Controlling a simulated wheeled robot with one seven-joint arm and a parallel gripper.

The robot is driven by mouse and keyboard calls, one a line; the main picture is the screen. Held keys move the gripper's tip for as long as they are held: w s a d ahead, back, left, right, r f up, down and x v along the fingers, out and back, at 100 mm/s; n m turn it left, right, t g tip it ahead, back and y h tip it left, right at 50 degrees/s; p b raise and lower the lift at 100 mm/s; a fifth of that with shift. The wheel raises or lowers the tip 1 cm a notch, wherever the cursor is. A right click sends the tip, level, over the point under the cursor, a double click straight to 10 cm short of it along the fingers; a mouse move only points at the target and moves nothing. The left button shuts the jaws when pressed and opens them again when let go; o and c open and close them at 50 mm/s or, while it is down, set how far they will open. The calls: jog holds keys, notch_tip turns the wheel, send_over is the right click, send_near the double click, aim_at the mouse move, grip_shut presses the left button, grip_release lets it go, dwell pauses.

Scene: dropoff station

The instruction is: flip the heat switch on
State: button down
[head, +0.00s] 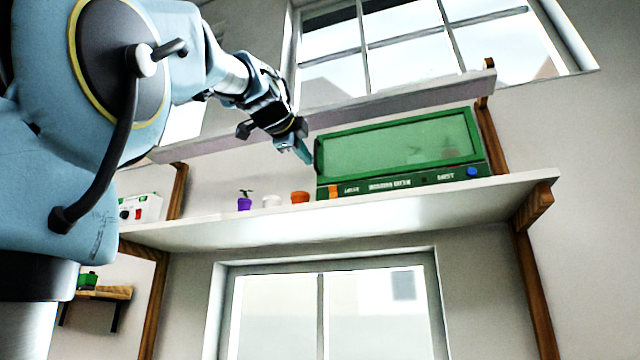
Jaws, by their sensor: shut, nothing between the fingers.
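A green case (400,150) with a clear front, like a small greenhouse, stands on the white shelf. An orange switch (334,192) sits at the left end of its lower front panel, beside small white lettering that I cannot read surely. Whether this switch is on or off is too small to tell. A blue round button (472,172) sits at the panel's right end. My gripper (304,154) is shut and empty, pointing down at the case's upper left corner in the picture, above and left of the orange switch. I cannot tell whether it touches the case.
Purple (244,204), white (271,201) and orange (300,197) pots stand in a row on the shelf (330,225), left of the case. A white box (140,208) with a red control is at far left. An upper shelf (400,108) runs close behind my gripper.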

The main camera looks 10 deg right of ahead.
jog(key=shift+w, duration=0.15)
jog(key=p, duration=0.7)
send_near(330, 186)
jog(key=x, duration=0.5)
jog(key=shift+w+r, duration=0.2)
jog(key=shift+w, duration=0.1)
jog(key=shift+w+d+f, duration=0.2)
jog(key=shift+w+d, duration=0.15)
jog(key=shift+w, duration=0.25)
jog(key=shift+r, duration=0.1)
jog(key=p, duration=0.1)
jog(key=g+p, duration=0.1)
jog(key=p, duration=0.1)
jog(key=shift+w+d+r+y, duration=0.2)
jog(key=shift+w+r+y, duration=0.1)
jog(key=shift+r, duration=0.1)
jog(key=shift+f, duration=0.35)
jog(key=shift+s+r, duration=0.1)
